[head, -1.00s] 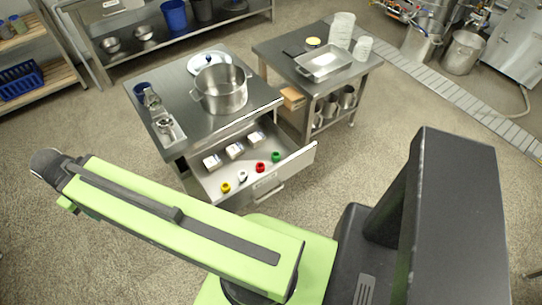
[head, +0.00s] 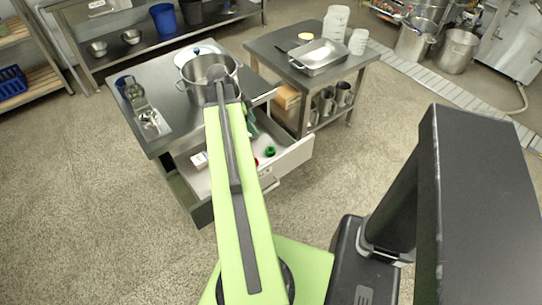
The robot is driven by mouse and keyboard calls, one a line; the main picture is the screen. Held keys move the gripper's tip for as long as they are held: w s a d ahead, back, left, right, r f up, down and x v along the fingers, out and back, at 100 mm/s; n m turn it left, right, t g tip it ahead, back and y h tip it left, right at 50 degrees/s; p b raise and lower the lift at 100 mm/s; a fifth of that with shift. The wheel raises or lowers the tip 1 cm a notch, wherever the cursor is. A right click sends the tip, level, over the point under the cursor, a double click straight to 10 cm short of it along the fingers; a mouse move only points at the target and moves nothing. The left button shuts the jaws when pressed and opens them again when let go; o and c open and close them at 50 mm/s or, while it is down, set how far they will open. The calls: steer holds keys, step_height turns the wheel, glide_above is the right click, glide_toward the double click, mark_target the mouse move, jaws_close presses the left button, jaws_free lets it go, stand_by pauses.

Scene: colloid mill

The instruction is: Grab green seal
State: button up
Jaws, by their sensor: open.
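The green seal (head: 270,151) is a small green ring-like piece. It lies in the open drawer (head: 297,154) under the left steel table, near the drawer's right end. My green arm reaches up the middle of the head view, with its far end in front of the big pot. My gripper cannot be made out; the arm hides that area. A red seal (head: 256,161) shows only in part at the arm's edge, left of the green seal.
A steel pot (head: 188,81) and a lid stand on the left table (head: 150,77). A second table (head: 262,47) with a metal tray (head: 319,57) stands to the right. The floor in front is clear.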

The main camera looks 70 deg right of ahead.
steer(key=b, duration=1.2)
glide_above(270, 150)
steer(key=w+a, duration=0.1)
steer(key=w, duration=0.1)
steer(key=f, duration=1.1)
steer(key=shift+a+f, duration=0.2)
steer(key=shift+f, duration=0.05)
steer(key=shift+s+r+p, duration=0.1)
steer(key=shift+p, duration=0.25)
steer(key=b+x, duration=0.5)
steer(key=shift+d+f, duration=0.2)
steer(key=shift+f, duration=0.05)
steer(key=shift+r, duration=0.2)
jaws_close()
